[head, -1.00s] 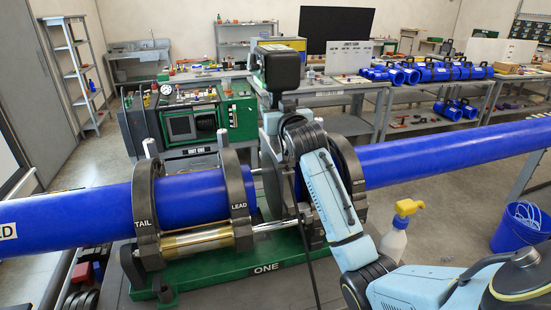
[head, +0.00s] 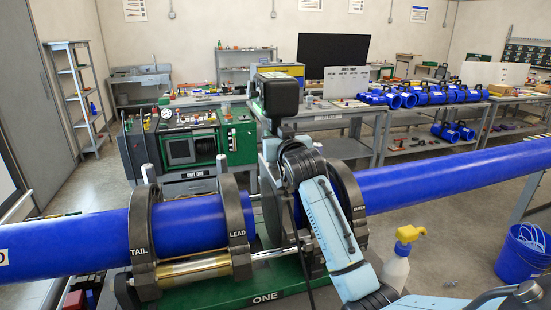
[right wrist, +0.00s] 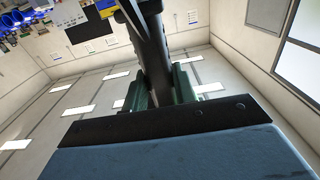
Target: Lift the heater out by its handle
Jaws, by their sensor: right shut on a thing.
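The heater is a grey plate (head: 268,178) standing upright in the gap between the two blue pipe ends, with a black box-like top (head: 278,93). Its lower part is hidden behind the clamps and my right arm. My right gripper (head: 283,128) is at the upper part of the heater, below the black top. In the right wrist view, the green-grey fingers of my gripper (right wrist: 160,88) are shut on the dark handle (right wrist: 152,45), which runs up between them. My left gripper is not in view.
A blue pipe (head: 190,222) sits in the TAIL and LEAD clamps (head: 236,232); another blue pipe (head: 430,172) runs right from the right clamp (head: 350,200). A yellow-topped spray bottle (head: 396,268) and a blue bucket (head: 522,255) stand right. A green hydraulic unit (head: 238,143) is behind.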

